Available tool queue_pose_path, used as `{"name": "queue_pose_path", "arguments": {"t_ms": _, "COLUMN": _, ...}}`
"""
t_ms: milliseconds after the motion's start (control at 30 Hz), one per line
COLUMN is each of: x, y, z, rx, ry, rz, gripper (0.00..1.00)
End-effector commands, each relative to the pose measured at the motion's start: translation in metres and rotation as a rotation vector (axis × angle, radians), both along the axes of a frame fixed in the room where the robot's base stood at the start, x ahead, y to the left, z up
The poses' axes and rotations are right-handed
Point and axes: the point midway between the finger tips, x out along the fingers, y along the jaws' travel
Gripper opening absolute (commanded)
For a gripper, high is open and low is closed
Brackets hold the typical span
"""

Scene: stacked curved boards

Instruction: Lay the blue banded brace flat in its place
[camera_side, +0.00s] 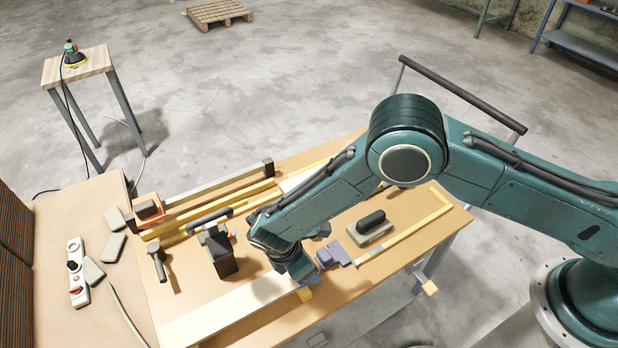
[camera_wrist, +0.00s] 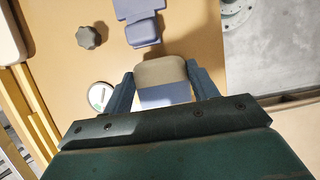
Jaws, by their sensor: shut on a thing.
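My gripper (camera_wrist: 163,86) is shut on the blue banded brace (camera_wrist: 164,72), which has a tan end and a blue-grey band lower down between the two fingers. The rest of the brace is hidden behind my gripper. In the side view my gripper (camera_side: 299,282) is low over the front of the workbench, and a tan end of the held piece shows just below it. Whether the brace touches anything beneath is hard to tell. A blue-grey stepped block (camera_side: 336,255) lies on the bench to the right of my gripper; it also shows in the wrist view (camera_wrist: 142,30).
A long pale board (camera_side: 215,312) lies at the bench's front left. A dark block tool (camera_side: 222,255) and a mallet (camera_side: 158,262) stand left of my gripper. A dark-handled sanding block (camera_side: 370,226) sits to the right. A dark knob (camera_wrist: 88,37) and a round white-rimmed disc (camera_wrist: 101,96) lie nearby.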

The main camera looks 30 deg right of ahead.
Motion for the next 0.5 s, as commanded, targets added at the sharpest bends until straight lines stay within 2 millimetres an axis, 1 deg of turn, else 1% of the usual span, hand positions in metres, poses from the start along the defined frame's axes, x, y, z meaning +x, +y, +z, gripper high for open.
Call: {"name": "queue_pose_path", "arguments": {"t_ms": 500, "x": 0.0003, "y": 0.0003, "z": -0.0050, "rx": 0.001, "ry": -0.001, "rz": 0.000, "gripper": 0.33}}
